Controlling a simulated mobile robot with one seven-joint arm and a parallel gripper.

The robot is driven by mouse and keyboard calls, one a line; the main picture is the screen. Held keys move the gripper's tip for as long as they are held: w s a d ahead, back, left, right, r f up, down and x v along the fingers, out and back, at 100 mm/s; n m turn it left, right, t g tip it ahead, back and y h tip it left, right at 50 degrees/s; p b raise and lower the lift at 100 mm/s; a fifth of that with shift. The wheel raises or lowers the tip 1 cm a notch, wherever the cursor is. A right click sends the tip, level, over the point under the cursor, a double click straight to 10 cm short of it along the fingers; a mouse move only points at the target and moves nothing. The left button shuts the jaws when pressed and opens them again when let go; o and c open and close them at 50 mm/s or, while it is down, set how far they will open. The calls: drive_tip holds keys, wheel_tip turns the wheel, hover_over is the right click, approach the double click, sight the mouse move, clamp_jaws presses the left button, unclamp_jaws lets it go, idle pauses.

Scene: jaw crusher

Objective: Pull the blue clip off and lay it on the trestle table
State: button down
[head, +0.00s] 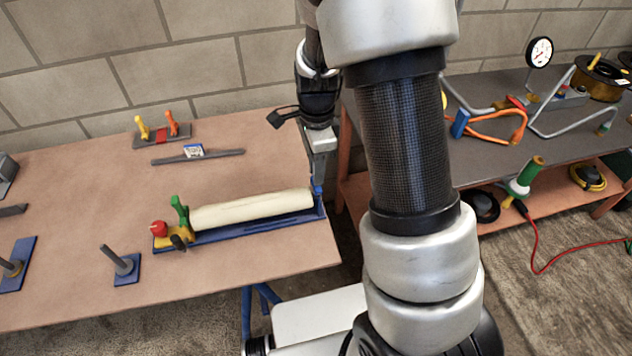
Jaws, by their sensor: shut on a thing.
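My gripper (318,178) points down at the right end of a long blue holder (245,228) on the tan trestle table (75,185). Its jaws are shut on a small blue piece, the blue clip (318,188), mostly hidden by the fingers. The clip is beside the right end of a cream roll (250,210) lying in the holder. I cannot tell whether the clip touches the roll or the holder. The holder's left end carries a red knob (159,229), a green handle (179,209) and yellow parts.
A grey bar (197,156) and a stand with yellow and orange handles (162,134) lie farther back. Posts on blue bases (126,268) stand front left. The dark bench (480,92) at right holds an orange hose, a blue block (460,123) and a gauge. The table's middle left is clear.

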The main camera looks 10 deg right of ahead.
drive_tip(key=shift+r+p, duration=1.65)
drive_tip(key=shift+r, duration=0.4)
